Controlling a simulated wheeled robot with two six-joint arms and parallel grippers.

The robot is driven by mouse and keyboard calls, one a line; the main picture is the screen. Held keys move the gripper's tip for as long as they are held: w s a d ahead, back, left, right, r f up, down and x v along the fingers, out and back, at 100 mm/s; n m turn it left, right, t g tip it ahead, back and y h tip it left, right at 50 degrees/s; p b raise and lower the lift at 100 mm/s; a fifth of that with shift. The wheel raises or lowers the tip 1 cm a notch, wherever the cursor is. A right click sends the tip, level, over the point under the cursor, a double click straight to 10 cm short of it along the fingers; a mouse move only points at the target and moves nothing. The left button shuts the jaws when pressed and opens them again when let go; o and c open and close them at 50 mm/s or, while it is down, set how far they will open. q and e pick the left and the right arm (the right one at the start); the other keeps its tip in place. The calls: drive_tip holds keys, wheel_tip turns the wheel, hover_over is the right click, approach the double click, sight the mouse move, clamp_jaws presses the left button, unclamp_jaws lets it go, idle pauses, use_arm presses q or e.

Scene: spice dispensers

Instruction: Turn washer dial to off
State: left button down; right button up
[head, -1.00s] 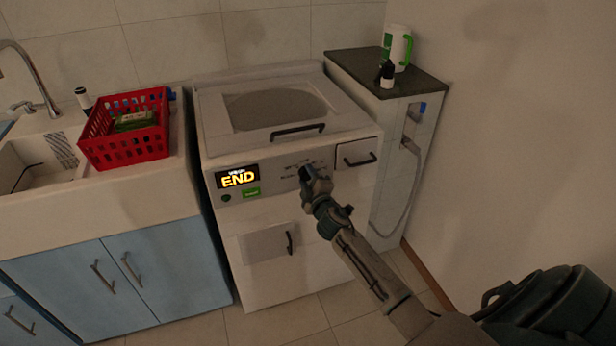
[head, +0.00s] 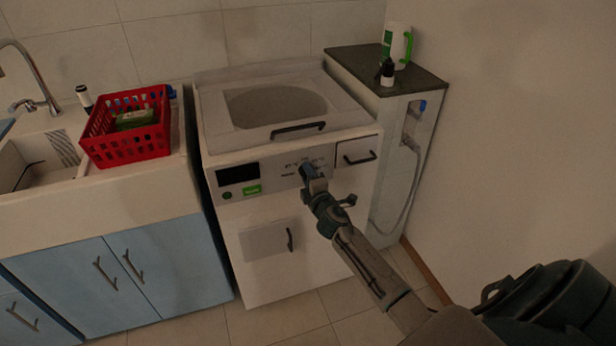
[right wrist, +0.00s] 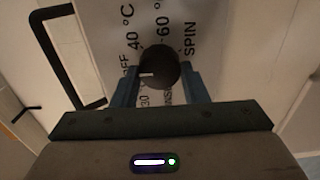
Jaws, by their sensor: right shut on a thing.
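The white washer (head: 290,180) stands in the middle of the head view, with its display (head: 238,174) dark. My right gripper (head: 307,172) is at the washer's front panel. In the right wrist view the dark round dial (right wrist: 159,66) sits between the fingers of my right gripper (right wrist: 158,85), which is shut on it. A white mark shows on the dial's left side. Labels for OFF, 40 °C, 60 °C and SPIN are around it; some lettering is hidden by the fingers. In the head view the gripper covers the dial. My left gripper is not in view.
A green button (head: 251,189) is left of the dial. A drawer handle (head: 360,158) is right of it. A red basket (head: 130,145) sits on the sink counter at left. A jug (head: 397,45) and small bottle (head: 387,73) stand on the dark-topped cabinet (head: 420,85) at right.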

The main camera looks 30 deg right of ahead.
drive_tip(key=shift+f, duration=0.1)
drive_tip(key=o, duration=1)
drive_tip(key=shift+a, duration=0.1)
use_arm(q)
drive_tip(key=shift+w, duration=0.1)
use_arm(e)
drive_tip(key=shift+s, duration=0.1)
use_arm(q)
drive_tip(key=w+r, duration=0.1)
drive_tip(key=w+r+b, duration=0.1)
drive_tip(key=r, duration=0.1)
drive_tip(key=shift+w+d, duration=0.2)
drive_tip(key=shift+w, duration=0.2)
use_arm(e)
drive_tip(key=v, duration=1)
drive_tip(key=shift+s+a, duration=0.15)
drive_tip(key=shift+s, duration=0.15)
